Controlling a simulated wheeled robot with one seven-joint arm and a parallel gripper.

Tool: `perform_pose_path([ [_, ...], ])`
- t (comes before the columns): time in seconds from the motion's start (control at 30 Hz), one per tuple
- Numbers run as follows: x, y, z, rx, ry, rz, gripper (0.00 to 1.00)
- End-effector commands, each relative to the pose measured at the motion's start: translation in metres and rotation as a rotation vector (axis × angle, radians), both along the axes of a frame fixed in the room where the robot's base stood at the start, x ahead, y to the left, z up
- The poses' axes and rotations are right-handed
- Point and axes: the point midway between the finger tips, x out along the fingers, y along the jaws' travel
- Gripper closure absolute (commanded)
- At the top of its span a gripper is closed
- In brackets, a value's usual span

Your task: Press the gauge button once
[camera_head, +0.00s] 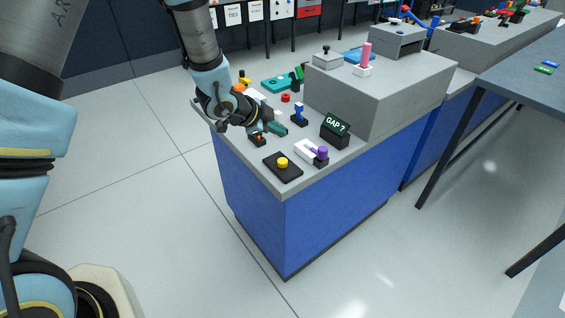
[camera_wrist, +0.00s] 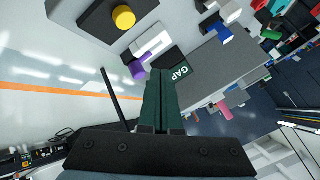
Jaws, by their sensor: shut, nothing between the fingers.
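A round yellow button (camera_head: 282,162) sits on a black base plate (camera_head: 290,174) at the near corner of the grey bench top. The button also shows at the top of the wrist view (camera_wrist: 123,16). A small black display reading "GAP 7" (camera_head: 336,128) stands behind it to the right, and its "GAP" face shows in the wrist view (camera_wrist: 180,72). No label tells which control belongs to the gauge. My gripper (camera_head: 281,131) is shut and empty, its dark green fingers (camera_wrist: 161,72) together. It is over the bench top, behind the yellow button and apart from it.
A white block (camera_head: 305,149) and a purple knob (camera_head: 322,152) stand just right of the yellow button. A blue-topped piece (camera_head: 299,113) stands behind my gripper. A large grey raised block (camera_head: 385,100) fills the bench's right side. Floor is clear in front.

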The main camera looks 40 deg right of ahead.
Motion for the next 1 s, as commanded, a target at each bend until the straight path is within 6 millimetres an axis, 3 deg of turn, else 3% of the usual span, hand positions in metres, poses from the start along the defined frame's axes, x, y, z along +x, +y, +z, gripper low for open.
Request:
perform_pose_path([
  [0.5,0.0,0.0,-0.071,0.001,0.0,0.001,1.0],
  [1.0,0.0,0.0,-0.077,0.001,0.0,0.001,1.0],
])
